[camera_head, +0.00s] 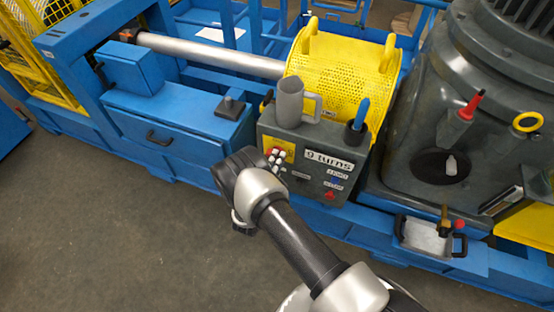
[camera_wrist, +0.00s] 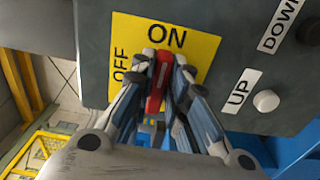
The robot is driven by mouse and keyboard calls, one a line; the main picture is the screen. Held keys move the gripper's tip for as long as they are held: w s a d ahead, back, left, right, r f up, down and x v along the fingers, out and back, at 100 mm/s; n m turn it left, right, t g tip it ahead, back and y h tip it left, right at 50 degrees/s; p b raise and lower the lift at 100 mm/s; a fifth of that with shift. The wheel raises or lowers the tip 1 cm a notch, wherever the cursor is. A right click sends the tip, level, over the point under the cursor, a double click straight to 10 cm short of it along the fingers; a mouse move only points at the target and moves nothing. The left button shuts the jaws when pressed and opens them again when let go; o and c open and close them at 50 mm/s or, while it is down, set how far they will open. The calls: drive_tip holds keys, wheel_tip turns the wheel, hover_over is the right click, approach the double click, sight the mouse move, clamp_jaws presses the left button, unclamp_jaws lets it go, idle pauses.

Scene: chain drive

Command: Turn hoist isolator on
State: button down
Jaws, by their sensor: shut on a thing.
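The isolator's red handle (camera_wrist: 158,82) sits on a yellow plate (camera_wrist: 203,48) marked ON at the top and OFF at the left, in the wrist view. The handle stands nearly upright in the picture, its upper end just below the word ON. My gripper (camera_wrist: 165,60) is shut on the handle, one finger on each side. The fingers hide parts of the plate. In the head view my gripper (camera_head: 276,158) is at the front of the grey control box (camera_head: 325,188), where the yellow plate (camera_head: 278,147) partly shows. The handle cannot be made out there.
A white button (camera_wrist: 266,100) beside the UP label is close to the right of my fingers. A grey mug (camera_head: 290,103) and a dark cup holding a blue-handled tool (camera_head: 357,122) stand on the box. A perforated yellow guard (camera_head: 340,75) is behind. The floor in front is clear.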

drive_tip(key=c, duration=1.6)
unclamp_jaws()
drive_tip(key=shift+o, duration=0.2)
drive_tip(key=v, duration=1.2)
